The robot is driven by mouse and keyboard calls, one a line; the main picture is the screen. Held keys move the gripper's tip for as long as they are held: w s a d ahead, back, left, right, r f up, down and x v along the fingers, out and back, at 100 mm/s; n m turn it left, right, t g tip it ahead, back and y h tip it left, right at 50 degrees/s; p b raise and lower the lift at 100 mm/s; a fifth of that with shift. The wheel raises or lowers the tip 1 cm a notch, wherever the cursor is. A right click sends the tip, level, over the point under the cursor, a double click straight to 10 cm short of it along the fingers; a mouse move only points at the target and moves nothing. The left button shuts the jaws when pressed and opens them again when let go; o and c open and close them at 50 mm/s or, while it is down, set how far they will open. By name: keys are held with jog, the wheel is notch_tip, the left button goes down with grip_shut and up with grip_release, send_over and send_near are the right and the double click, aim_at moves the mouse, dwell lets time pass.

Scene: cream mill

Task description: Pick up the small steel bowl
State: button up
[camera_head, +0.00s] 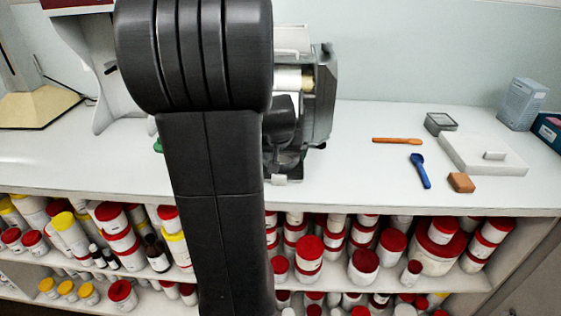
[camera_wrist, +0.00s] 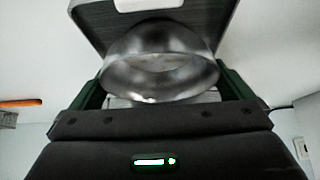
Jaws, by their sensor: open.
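The small steel bowl (camera_wrist: 160,52) is shiny and round in the middle of the wrist view, with its rim tilted toward the camera. My gripper (camera_wrist: 165,84) is open, with one green finger showing on each side of the bowl. The fingers look close to the bowl's sides; I cannot tell whether they touch it. The fingertips are partly hidden by the bowl. In the head view my dark arm hides the bowl and my gripper.
A grey machine (camera_head: 318,100) stands behind my arm on the white counter (camera_head: 365,175). To the right lie an orange spatula (camera_head: 397,140), a blue spoon (camera_head: 420,170), a brown block (camera_head: 461,183) and a white slab (camera_head: 485,158). Shelves of jars are below.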

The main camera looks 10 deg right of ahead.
jog(key=c, duration=0.7)
jog(key=shift+r, duration=0.15)
jog(key=shift+a+r, duration=0.15)
jog(key=shift+r, duration=0.35)
jog(key=a+b, duration=0.2)
jog(key=a, duration=1)
jog(key=shift+a+f, duration=0.1)
jog(key=shift+a, duration=0.05)
notch_tip(320, 180, up, 14)
jog(key=p, duration=0.2)
jog(key=shift+a, duration=0.25)
